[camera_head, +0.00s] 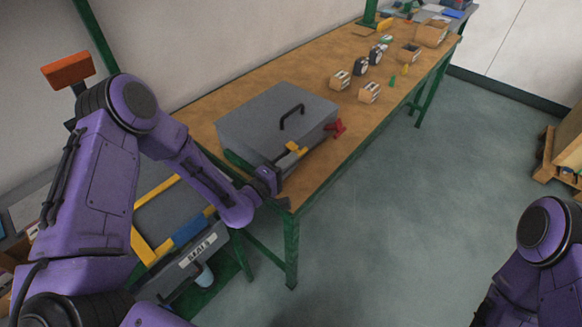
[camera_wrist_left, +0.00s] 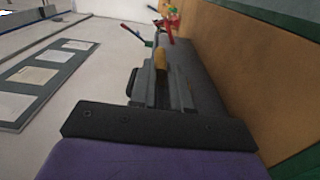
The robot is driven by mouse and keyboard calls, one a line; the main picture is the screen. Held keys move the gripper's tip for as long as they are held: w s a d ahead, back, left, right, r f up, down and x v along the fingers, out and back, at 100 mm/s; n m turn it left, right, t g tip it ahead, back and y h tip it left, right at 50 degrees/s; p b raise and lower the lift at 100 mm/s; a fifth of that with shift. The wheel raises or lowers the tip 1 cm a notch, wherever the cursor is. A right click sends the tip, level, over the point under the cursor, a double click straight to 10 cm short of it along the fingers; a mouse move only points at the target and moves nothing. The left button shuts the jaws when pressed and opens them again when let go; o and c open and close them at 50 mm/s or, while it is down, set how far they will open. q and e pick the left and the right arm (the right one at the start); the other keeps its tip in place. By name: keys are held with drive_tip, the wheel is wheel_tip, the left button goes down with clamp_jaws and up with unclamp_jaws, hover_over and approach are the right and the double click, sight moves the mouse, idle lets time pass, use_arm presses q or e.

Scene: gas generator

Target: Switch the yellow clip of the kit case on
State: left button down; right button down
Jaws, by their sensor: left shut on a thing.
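The kit case is a grey box (camera_head: 260,118) with a black handle, lying closed on the wooden table. Its yellow clip (camera_head: 296,149) is on the front side and looks tilted out from it. My left gripper (camera_head: 284,165) is at this clip, in front of the case, and is shut on it. In the left wrist view the yellow clip (camera_wrist_left: 161,62) shows at the far end of the fingers (camera_wrist_left: 158,80), partly hidden by them. A red clip (camera_head: 335,128) sticks out at the case's right corner. My right gripper is out of view.
The wooden table (camera_head: 345,125) carries several small wooden-framed parts (camera_head: 370,92) and black gauges (camera_head: 361,66) further back. A grey case with yellow edging (camera_head: 165,215) stands below, at the left. Open floor (camera_head: 400,230) lies to the right.

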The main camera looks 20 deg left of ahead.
use_arm(q)
drive_tip(key=shift+w+a+r+n, duration=0.1)
drive_tip(key=shift+a+r+n, duration=0.1)
drive_tip(key=shift+n, duration=0.35)
drive_tip(key=shift+w+a+r+n, duration=0.1)
drive_tip(key=shift+a+n, duration=0.05)
drive_tip(key=shift+n, duration=0.4)
drive_tip(key=c, duration=1.1)
unclamp_jaws()
drive_tip(key=shift+a, duration=0.1)
